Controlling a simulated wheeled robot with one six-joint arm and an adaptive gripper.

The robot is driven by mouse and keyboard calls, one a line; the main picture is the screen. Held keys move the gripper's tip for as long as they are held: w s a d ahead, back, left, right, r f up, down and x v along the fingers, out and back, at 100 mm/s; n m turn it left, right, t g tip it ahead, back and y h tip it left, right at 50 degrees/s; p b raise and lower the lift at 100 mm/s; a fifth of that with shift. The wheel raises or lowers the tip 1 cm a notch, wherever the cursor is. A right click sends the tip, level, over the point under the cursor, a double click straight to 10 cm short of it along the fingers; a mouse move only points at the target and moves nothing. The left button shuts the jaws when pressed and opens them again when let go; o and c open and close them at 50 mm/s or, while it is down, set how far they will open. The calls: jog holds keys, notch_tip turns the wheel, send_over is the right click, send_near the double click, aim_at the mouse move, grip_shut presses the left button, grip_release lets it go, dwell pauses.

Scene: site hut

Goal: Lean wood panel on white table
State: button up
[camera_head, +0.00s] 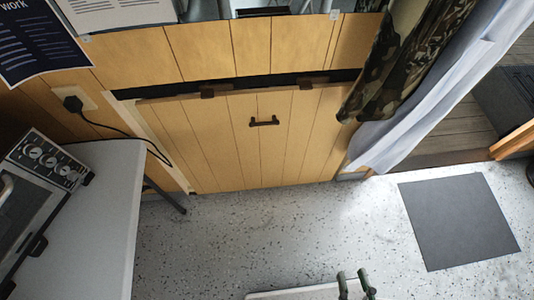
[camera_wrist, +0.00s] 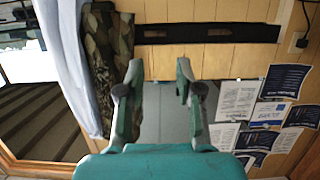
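The wood panel (camera_head: 220,143) is a plank-faced hatch with a black handle, upright in the wooden wall below a dark slot. In the wrist view, which looks upside down, part of the wood panel (camera_wrist: 220,10) shows at the top edge. The white table (camera_head: 115,180) stands at the left in the head view, apart from the panel. My gripper (camera_head: 356,280) is at the bottom of the head view, well short of the panel. In the wrist view my gripper (camera_wrist: 158,72) is open, with nothing between its fingers.
A toaster oven (camera_head: 38,190) sits on the white table. A black plug (camera_head: 75,103) and cord hang beside it. A camouflage coat (camera_head: 395,65) and white curtain (camera_head: 430,95) hang at right, near a doorway. A dark mat (camera_head: 460,220) lies on the floor. The floor before the panel is clear.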

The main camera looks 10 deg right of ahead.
jog(key=w+f+m+t, duration=0.2)
jog(key=w+f+m, duration=0.2)
jog(key=w+f, duration=0.35)
jog(key=m+t, duration=0.1)
jog(key=m, duration=1.3)
send_near(264, 125)
jog(key=shift+w+d+f, duration=0.1)
jog(key=shift+w+f, duration=0.05)
jog(key=shift+w, duration=2.55)
jog(key=shift+w+f, duration=0.15)
jog(key=shift+w, duration=2.6)
grip_shut()
jog(key=shift+r, duration=0.15)
